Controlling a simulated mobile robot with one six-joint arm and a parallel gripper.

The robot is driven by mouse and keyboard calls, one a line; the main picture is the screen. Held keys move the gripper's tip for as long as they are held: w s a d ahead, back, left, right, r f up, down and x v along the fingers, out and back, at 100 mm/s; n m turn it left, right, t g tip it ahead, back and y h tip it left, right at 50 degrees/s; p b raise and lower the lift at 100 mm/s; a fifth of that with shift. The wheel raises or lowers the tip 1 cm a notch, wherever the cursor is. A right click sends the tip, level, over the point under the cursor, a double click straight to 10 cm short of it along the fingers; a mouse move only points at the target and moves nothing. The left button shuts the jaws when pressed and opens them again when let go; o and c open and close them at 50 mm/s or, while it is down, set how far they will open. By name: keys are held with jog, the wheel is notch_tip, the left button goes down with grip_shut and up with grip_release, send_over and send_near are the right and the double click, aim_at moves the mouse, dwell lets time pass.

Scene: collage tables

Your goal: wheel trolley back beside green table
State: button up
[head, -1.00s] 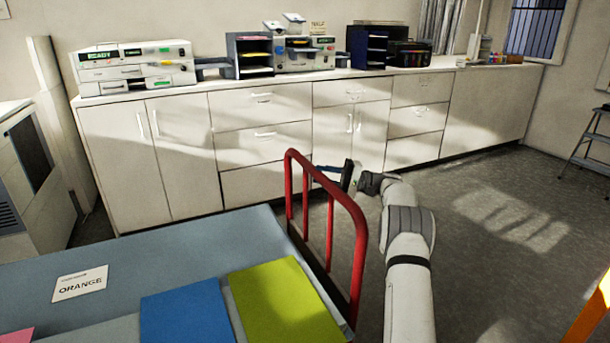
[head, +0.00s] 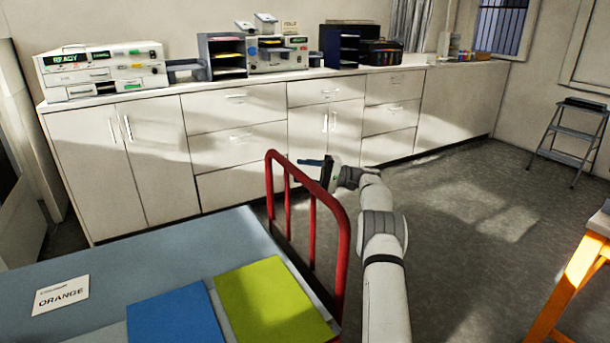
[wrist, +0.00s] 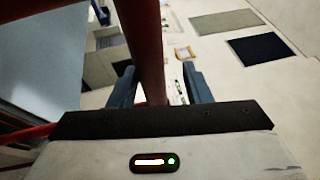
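The trolley has a grey-blue deck (head: 190,243) and a red tubular handle (head: 345,240) at its right end, in the lower left of the head view. My gripper (head: 312,162) is at the far side of the handle's top. In the wrist view a red handle bar (wrist: 146,50) runs between the blue fingers of my gripper (wrist: 160,90). A gap shows between the bar and the right finger, so the fingers look open around it; contact with the left finger is unclear. No green table is in view.
A card reading ORANGE (head: 61,295), a blue sheet (head: 175,315) and a yellow-green sheet (head: 270,302) lie on the deck. White cabinets (head: 240,140) line the back wall. An orange-legged table (head: 575,280) and a step stool (head: 568,135) stand right. Floor between is clear.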

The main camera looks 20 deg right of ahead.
jog(key=shift+o, duration=0.3)
jog(key=shift+d+f, duration=0.1)
jog(key=shift+f, duration=0.05)
jog(key=p+v, duration=0.1)
jog(key=v, duration=0.6)
jog(key=shift+s+d, duration=0.1)
jog(key=shift+d, duration=0.1)
